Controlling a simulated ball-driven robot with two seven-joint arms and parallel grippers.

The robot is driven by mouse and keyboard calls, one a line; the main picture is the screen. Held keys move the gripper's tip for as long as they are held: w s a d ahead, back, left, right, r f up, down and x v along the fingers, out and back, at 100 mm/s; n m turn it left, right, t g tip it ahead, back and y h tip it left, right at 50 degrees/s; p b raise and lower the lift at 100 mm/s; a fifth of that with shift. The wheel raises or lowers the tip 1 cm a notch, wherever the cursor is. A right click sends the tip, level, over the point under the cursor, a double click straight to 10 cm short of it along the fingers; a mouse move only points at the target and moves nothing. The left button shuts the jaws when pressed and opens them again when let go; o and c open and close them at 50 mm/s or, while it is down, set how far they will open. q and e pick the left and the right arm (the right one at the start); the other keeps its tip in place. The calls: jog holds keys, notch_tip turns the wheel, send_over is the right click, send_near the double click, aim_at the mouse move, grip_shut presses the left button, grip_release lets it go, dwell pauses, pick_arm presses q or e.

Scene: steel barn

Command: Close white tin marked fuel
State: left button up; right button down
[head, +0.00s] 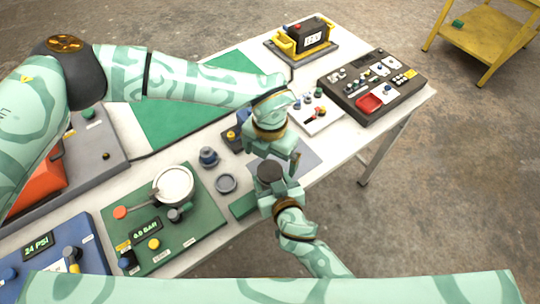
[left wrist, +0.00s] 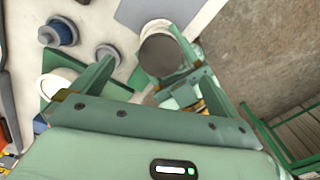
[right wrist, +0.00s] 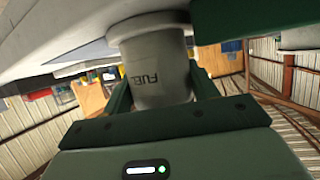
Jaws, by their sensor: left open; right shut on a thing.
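The white tin marked FUEL (right wrist: 160,75) stands out in the right wrist view, with dark lettering on its side. My right gripper (head: 279,188) is shut on the tin at the table's near edge. The tin's dark round top (head: 270,171) faces up in the head view and also shows in the left wrist view (left wrist: 160,55). I cannot tell whether that is an open mouth or a cover. My left gripper (head: 272,154) is open and empty, just above and beyond the tin. A round grey lid-like piece (head: 226,183) lies on the table to the left; it also shows in the left wrist view (left wrist: 107,54).
A blue-ribbed round piece (head: 208,157) stands beside the grey piece. A green panel (head: 200,234) with a gauge and knobs is at the left. A grey mat (head: 308,157) lies behind the grippers. A dark control box (head: 348,98) stands further right.

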jog(key=shift+c, duration=1.8)
grip_release()
pick_arm(q)
notch_tip(320, 180, up, 11)
jog(key=shift+r, duration=0.2)
pick_arm(e)
jog(key=shift+s, duration=0.1)
pick_arm(q)
jog(key=shift+r+p, duration=0.75)
jog(key=shift+r, duration=0.1)
pick_arm(e)
jog(key=v, duration=1.6)
